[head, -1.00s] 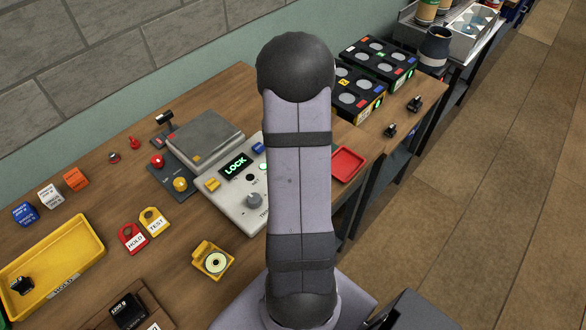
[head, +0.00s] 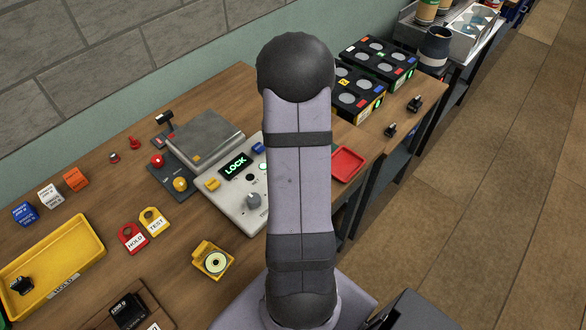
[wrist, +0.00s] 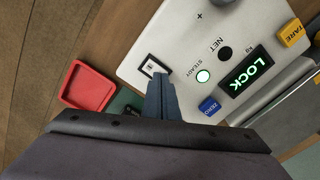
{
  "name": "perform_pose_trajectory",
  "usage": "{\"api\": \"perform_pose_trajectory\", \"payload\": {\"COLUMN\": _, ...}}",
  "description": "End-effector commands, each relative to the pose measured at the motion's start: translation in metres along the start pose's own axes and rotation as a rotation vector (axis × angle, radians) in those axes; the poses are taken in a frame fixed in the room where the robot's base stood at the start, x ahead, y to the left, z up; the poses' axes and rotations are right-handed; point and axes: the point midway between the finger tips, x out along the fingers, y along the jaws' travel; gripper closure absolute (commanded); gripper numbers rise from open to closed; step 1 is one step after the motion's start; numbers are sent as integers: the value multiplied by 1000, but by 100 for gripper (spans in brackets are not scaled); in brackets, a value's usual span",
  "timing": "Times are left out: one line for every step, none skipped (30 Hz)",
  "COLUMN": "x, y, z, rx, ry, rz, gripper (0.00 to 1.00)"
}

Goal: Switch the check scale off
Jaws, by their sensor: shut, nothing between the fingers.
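The check scale (head: 230,205) has a pale control panel, a grey weighing plate (head: 205,137) and a lit display (head: 236,165) reading LOCK. In the wrist view the panel (wrist: 180,35) shows the LOCK display (wrist: 245,73), a lit STEADY lamp (wrist: 203,76), a dark NET lamp (wrist: 225,53), a blue ZERO button (wrist: 209,106) and a yellow TARE button (wrist: 292,33).
A red tray (head: 347,163) lies beside the panel; it also shows in the wrist view (wrist: 87,87).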

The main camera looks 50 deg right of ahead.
Motion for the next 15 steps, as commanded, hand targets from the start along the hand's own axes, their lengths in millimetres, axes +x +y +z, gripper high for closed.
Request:
{"api": "perform_pose_trajectory", "payload": {"x": 1, "y": 0, "z": 0, "rx": 0, "ry": 0, "rz": 0, "gripper": 100}}
{"api": "perform_pose_trajectory", "payload": {"x": 1, "y": 0, "z": 0, "rx": 0, "ry": 0, "rz": 0, "gripper": 100}}
{"api": "perform_pose_trajectory", "payload": {"x": 2, "y": 0, "z": 0, "rx": 0, "ry": 0, "rz": 0, "gripper": 100}}
{"api": "perform_pose_trajectory", "payload": {"x": 2, "y": 0, "z": 0, "rx": 0, "ry": -1, "rz": 0, "gripper": 100}}
{"api": "perform_pose_trajectory", "payload": {"x": 3, "y": 0, "z": 0, "rx": 0, "ry": -1, "rz": 0, "gripper": 100}}
{"api": "perform_pose_trajectory", "payload": {"x": 3, "y": 0, "z": 0, "rx": 0, "ry": -1, "rz": 0, "gripper": 100}}
{"api": "perform_pose_trajectory", "payload": {"x": 4, "y": 0, "z": 0, "rx": 0, "ry": -1, "rz": 0, "gripper": 100}}
{"api": "perform_pose_trajectory", "payload": {"x": 4, "y": 0, "z": 0, "rx": 0, "ry": -1, "rz": 0, "gripper": 100}}
{"api": "perform_pose_trajectory", "payload": {"x": 5, "y": 0, "z": 0, "rx": 0, "ry": -1, "rz": 0, "gripper": 100}}
{"api": "perform_pose_trajectory", "payload": {"x": 5, "y": 0, "z": 0, "rx": 0, "ry": -1, "rz": 0, "gripper": 100}}
{"api": "perform_pose_trajectory", "payload": {"x": 6, "y": 0, "z": 0, "rx": 0, "ry": -1, "rz": 0, "gripper": 100}}
{"api": "perform_pose_trajectory", "payload": {"x": 6, "y": 0, "z": 0, "rx": 0, "ry": -1, "rz": 0, "gripper": 100}}
{"api": "perform_pose_trajectory", "payload": {"x": 6, "y": 0, "z": 0, "rx": 0, "ry": -1, "rz": 0, "gripper": 100}}
{"api": "perform_pose_trajectory", "payload": {"x": 7, "y": 0, "z": 0, "rx": 0, "ry": -1, "rz": 0, "gripper": 100}}
{"api": "perform_pose_trajectory", "payload": {"x": 8, "y": 0, "z": 0, "rx": 0, "ry": -1, "rz": 0, "gripper": 100}}
